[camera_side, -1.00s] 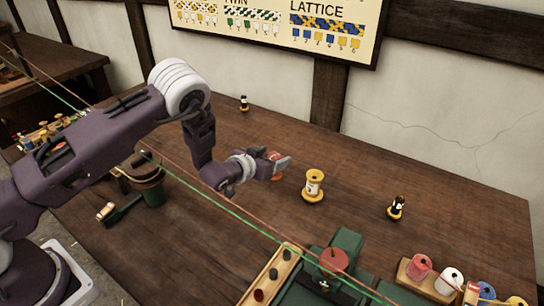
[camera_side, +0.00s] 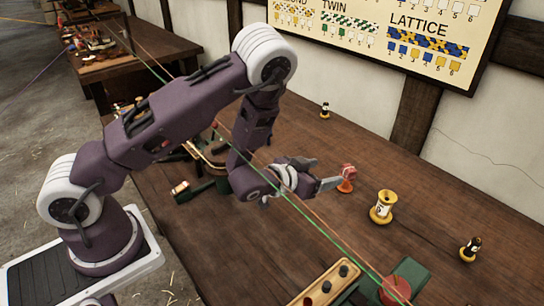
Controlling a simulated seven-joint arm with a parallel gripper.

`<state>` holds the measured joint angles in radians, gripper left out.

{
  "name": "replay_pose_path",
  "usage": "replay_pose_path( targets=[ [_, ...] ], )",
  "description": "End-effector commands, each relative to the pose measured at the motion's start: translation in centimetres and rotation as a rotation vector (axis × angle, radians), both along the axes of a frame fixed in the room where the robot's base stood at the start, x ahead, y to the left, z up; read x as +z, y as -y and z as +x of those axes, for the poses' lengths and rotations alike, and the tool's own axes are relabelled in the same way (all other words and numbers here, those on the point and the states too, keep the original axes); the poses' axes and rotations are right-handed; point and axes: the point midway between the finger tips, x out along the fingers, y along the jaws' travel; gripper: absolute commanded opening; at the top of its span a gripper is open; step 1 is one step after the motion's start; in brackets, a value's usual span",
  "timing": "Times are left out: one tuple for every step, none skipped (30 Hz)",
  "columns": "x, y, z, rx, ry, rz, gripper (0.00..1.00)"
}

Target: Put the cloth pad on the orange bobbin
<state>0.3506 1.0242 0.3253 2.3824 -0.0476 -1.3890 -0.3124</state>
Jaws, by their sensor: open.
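The orange bobbin (camera_side: 346,185) stands upright on the brown table, in the middle right of the side view. A pinkish-red piece (camera_side: 348,170) sits at its top; I cannot tell whether this is the cloth pad or part of the bobbin. I see no other thing that is clearly a cloth pad. My gripper (camera_side: 324,173) is open, its fingers pointing right toward the orange bobbin, just left of it. Nothing shows between the fingers.
A green device with a red disc (camera_side: 395,290) and a wooden tray (camera_side: 331,283) lie in front. Taut cords cross beside my gripper.

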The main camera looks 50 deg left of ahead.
Motion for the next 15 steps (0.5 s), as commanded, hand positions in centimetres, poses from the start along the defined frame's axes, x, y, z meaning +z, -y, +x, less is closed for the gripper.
replay_pose_path(
  targets=[
    [0.0,0.0,0.0,0.000,0.000,0.000,0.68],
    [0.1,0.0,0.0,0.001,-0.001,-0.001,0.68],
    [0.4,-0.1,0.1,0.008,-0.005,-0.004,0.68],
    [1.0,-0.2,0.3,0.017,-0.012,-0.009,0.68],
    [1.7,-0.4,0.4,0.031,-0.023,-0.016,0.68],
    [3.1,-0.8,0.5,0.052,-0.045,-0.030,0.68],
    [4.4,-1.0,0.4,0.068,-0.067,-0.043,0.68],
    [5.8,-1.3,0.2,0.085,-0.096,-0.056,0.68],
    [7.8,-1.5,-0.5,0.102,-0.138,-0.075,0.68],
    [9.4,-1.8,-1.2,0.110,-0.170,-0.088,0.68],
    [10.8,-1.9,-2.1,0.114,-0.204,-0.101,0.68],
    [12.9,-2.0,-3.6,0.117,-0.248,-0.114,0.68],
    [14.3,-2.0,-5.0,0.112,-0.282,-0.122,0.68],
    [15.7,-2.1,-6.7,0.107,-0.317,-0.126,0.68],
    [17.5,-2.1,-9.2,0.095,-0.362,-0.128,0.68]
  ],
)
